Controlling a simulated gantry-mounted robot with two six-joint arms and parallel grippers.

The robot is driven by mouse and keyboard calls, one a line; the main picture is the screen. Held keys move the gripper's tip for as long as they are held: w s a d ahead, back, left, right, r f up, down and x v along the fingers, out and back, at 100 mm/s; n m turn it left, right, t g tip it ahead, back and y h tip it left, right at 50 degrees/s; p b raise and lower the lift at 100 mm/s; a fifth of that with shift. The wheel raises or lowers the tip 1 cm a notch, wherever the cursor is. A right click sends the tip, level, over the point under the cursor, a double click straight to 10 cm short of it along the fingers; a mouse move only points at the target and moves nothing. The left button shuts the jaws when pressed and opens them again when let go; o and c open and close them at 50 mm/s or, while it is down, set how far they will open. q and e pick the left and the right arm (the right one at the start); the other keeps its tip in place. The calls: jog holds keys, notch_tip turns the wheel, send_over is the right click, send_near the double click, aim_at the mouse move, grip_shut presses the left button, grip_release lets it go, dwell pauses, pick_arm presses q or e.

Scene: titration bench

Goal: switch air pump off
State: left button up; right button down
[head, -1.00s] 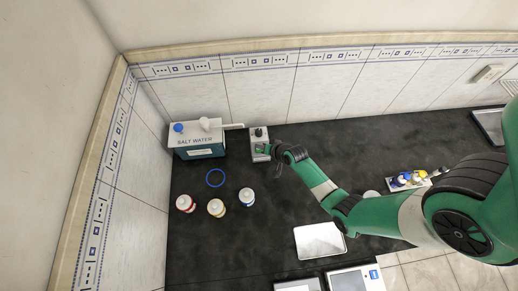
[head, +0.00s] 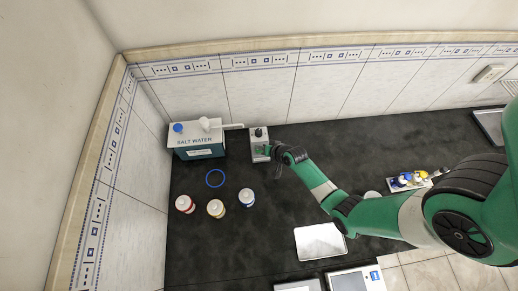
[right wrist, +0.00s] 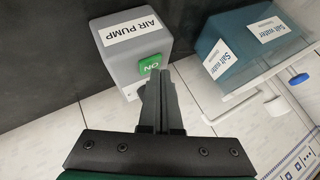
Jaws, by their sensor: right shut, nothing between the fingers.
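The air pump (head: 259,136) is a small grey box on the dark bench, right of the salt water tank. In the right wrist view the air pump (right wrist: 131,42) carries an "AIR PUMP" label and a green switch (right wrist: 153,65) that reads "ON". My right gripper (right wrist: 158,72) is shut and empty, its fingertips close in front of the green switch; I cannot tell whether they touch it. In the head view the right gripper (head: 275,153) is at the pump's right front side. My left gripper is not in view.
The salt water tank (head: 198,149) stands left of the pump, with a white spout reaching toward it. A blue ring (head: 215,186) and several small bottles (head: 216,208) are in front. A white tray (head: 306,243) lies nearer. The tiled wall is behind.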

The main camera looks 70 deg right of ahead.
aim_at(260, 152)
jog(key=shift+r, duration=0.4)
notch_tip(260, 152, up, 6)
jog(key=p, duration=0.6)
